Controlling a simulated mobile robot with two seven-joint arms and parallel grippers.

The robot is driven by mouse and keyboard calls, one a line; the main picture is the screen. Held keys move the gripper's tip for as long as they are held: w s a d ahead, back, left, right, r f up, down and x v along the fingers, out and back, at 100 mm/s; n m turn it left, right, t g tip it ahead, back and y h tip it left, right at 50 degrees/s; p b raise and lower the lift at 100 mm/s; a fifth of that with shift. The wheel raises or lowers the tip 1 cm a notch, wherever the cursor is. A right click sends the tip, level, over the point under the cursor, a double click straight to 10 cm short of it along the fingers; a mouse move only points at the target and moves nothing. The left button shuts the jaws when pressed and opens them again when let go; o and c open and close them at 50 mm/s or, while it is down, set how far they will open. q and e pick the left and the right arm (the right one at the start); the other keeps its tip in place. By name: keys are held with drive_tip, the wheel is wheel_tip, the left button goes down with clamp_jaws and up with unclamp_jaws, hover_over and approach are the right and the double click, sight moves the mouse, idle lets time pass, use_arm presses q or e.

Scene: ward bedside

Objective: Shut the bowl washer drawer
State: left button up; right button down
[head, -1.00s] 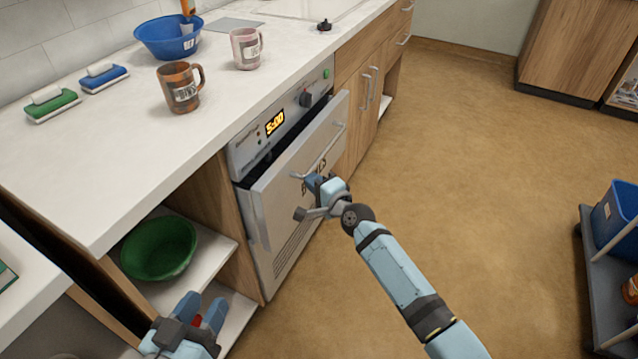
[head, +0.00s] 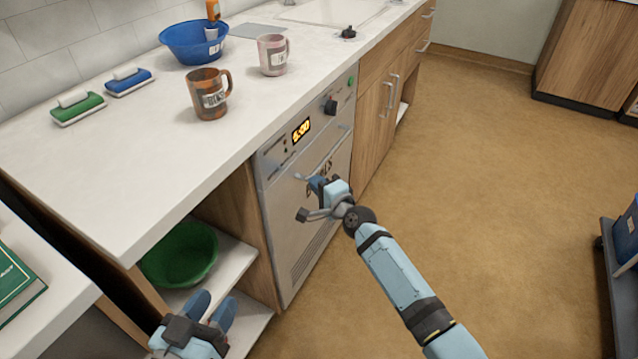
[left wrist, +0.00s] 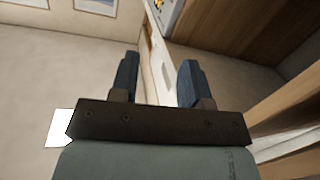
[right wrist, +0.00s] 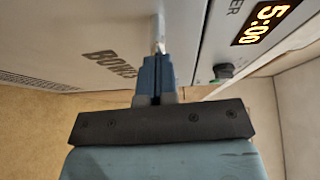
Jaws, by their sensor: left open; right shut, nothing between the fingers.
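The bowl washer (head: 300,150) is built in under the counter, with a lit "5:00" display. Its drawer front (head: 305,240) looks flush with the control panel, with no dark gap along the top edge. The drawer front also shows in the right wrist view (right wrist: 60,45), with part of the word "BOWLS". My right gripper (head: 316,184) is shut and empty, its fingertips against or very close to the drawer front near the handle (head: 328,152). My left gripper (head: 215,305) is open and empty, low in front of the open shelf at the left.
A green bowl (head: 182,254) sits on the shelf left of the washer. On the counter (head: 110,185) stand a brown mug (head: 208,98), a pink mug (head: 271,57), a blue bowl (head: 190,45) and two brushes.

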drive_tip(key=shift+a+r, duration=0.2)
drive_tip(key=shift+r, duration=0.15)
use_arm(q)
drive_tip(key=s+a+f+g+y+p, duration=0.2)
drive_tip(key=a+f+g+p, duration=0.1)
drive_tip(key=f, duration=0.3)
use_arm(e)
drive_tip(key=f+v, duration=0.1)
drive_tip(key=v, duration=1.3)
